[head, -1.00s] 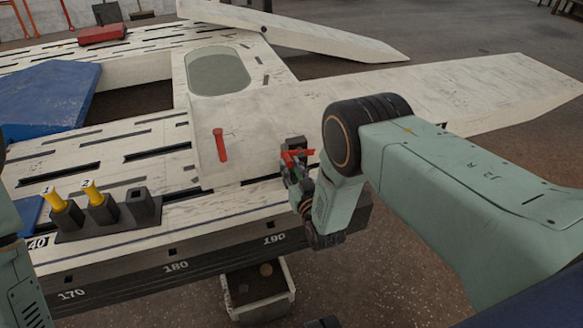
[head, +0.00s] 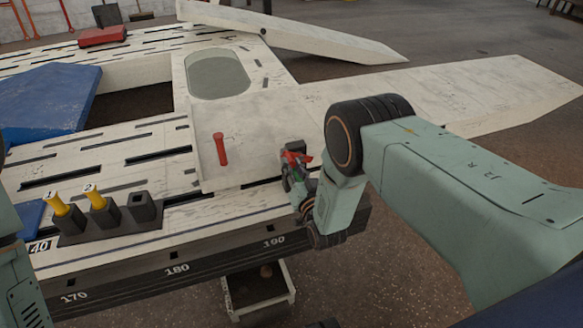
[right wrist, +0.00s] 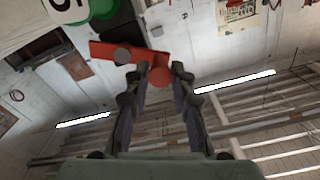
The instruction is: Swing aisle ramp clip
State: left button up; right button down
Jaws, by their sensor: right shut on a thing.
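A red clip (head: 295,158) sits against a dark block at the right end of the bench's front edge. My right gripper (head: 297,172) is at it, shut on the clip. In the right wrist view the clip (right wrist: 125,52) shows as a flat red bar with a round end, at the tips of my right fingers (right wrist: 155,78). The white ramp (head: 460,92) reaches out to the right behind my right arm. My fingers hide part of the clip in the head view. My left arm shows only at the left edge; its gripper is out of view.
A red peg-like handle (head: 220,148) stands on the white panel. A dark holder (head: 110,220) has two yellow-handled pieces and one empty socket. A blue pad (head: 45,100) lies at the left. An open bin (head: 258,292) hangs under the bench edge.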

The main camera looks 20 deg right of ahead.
aim_at(307, 157)
jog(key=d+m, duration=0.1)
jog(key=m, duration=0.1)
jog(key=r+m+p, duration=0.1)
jog(key=m, duration=0.2)
jog(key=d+r+m+p, duration=0.1)
jog(key=m, duration=0.2)
jog(key=shift+d+r, duration=0.1)
jog(key=shift+d, duration=0.2)
jog(key=shift+d+r+m, duration=0.1)
jog(key=shift+d+m, duration=0.25)
jog(key=shift+m, duration=0.55)
jog(key=shift+d+m, duration=0.3)
jog(key=shift+m, duration=0.6)
jog(key=c, duration=1.1)
grip_release()
